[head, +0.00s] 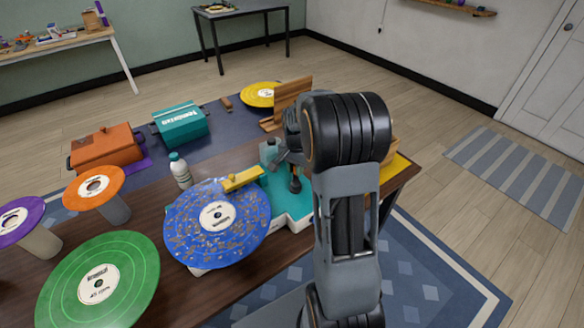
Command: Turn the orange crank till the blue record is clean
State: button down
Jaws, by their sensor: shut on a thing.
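The blue record (217,222) lies flat on the teal and white cleaning machine (288,203). Brown specks cover much of its blue surface, around a white label. A yellow bar (243,179) reaches over the record's upper right edge. My gripper (294,186) points down over the machine, right of the record, and is shut. The orange crank does not show; my gripper and arm cover the place where they meet the machine, so the hold itself is hidden.
A white bottle (180,170) stands just behind the blue record. A green record (98,281), an orange record (94,187) and a purple record (20,220) stand left. An orange case (103,147), a teal case (180,124) and a yellow record (259,94) lie farther back.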

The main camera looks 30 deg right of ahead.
jog(key=m, duration=0.2)
jog(key=d+m, duration=0.1)
jog(key=shift+s+m, duration=0.4)
jog(key=m, duration=0.2)
jog(key=s+m, duration=0.1)
jog(key=m, duration=0.1)
jog(key=shift+s+d+m, duration=0.2)
jog(key=shift+d+m, duration=0.1)
jog(key=shift+d, duration=0.1)
jog(key=m, duration=0.2)
jog(key=s+m, duration=0.1)
jog(key=m, duration=0.1)
jog(key=shift+s+d, duration=0.1)
jog(key=shift+s, duration=0.1)
jog(key=shift+s+m, duration=0.3)
jog(key=shift+m, duration=0.65)
jog(key=shift+s+m, duration=0.3)
jog(key=shift+m, duration=0.65)
jog(key=shift+a, duration=0.2)
jog(key=c, duration=1)
grip_release()
